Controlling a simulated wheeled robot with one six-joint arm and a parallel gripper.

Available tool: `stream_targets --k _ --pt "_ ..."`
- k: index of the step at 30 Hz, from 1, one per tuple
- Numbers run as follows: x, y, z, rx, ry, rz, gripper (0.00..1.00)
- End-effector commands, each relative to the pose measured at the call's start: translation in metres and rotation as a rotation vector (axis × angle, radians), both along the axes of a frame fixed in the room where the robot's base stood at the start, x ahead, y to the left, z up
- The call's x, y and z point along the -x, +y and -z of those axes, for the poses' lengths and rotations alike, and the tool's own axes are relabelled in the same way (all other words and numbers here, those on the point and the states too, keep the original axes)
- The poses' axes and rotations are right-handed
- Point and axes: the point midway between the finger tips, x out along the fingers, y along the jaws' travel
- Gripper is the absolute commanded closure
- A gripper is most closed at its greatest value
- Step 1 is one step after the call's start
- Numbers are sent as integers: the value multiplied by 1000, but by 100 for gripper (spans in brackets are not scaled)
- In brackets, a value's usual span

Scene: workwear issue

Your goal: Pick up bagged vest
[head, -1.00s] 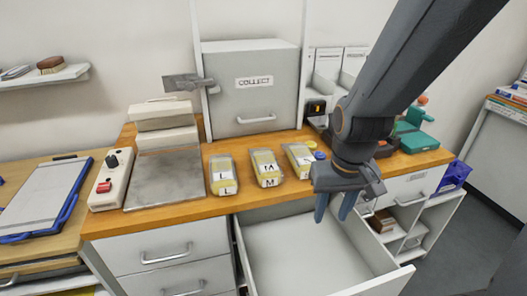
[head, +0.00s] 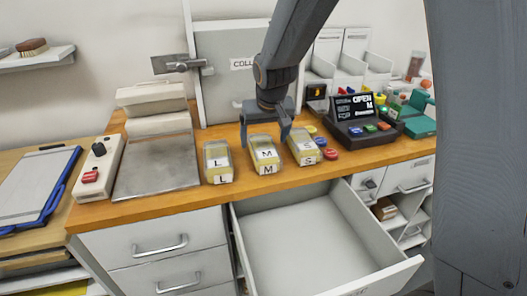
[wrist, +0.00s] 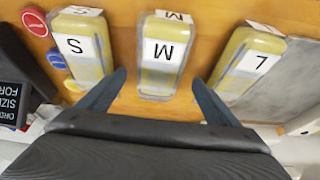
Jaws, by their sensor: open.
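Three clear bags with yellow vests and white size labels stand in a row on the wooden counter. The L bag (head: 218,162) is on the left, the M bag (head: 264,155) in the middle, and the S bag (head: 303,147) on the right. My gripper (head: 266,140) is open and empty, over the M bag. In the wrist view, the M bag (wrist: 165,55) lies between and just beyond the two open fingertips (wrist: 158,78). The S bag (wrist: 82,45) and L bag (wrist: 247,65) are to either side. A dark terminal (head: 362,118) reads "OPEN M".
An open, empty drawer (head: 310,235) juts out below the counter. A grey "COLLECT" locker (head: 225,85) stands behind the bags. A metal plate (head: 157,168) and a control box with a red button (head: 97,168) are at left. Coloured round buttons (head: 330,153) lie near the S bag.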

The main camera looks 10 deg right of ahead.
Motion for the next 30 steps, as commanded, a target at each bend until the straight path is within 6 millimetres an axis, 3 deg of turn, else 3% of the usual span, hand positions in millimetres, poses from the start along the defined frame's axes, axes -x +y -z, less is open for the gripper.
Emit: stream_targets --k 11,21,30 --pt "-13 0 39 0 2 1 15" --pt "-15 1 43 0 0 0 15" --pt "-15 1 43 0 0 0 62"
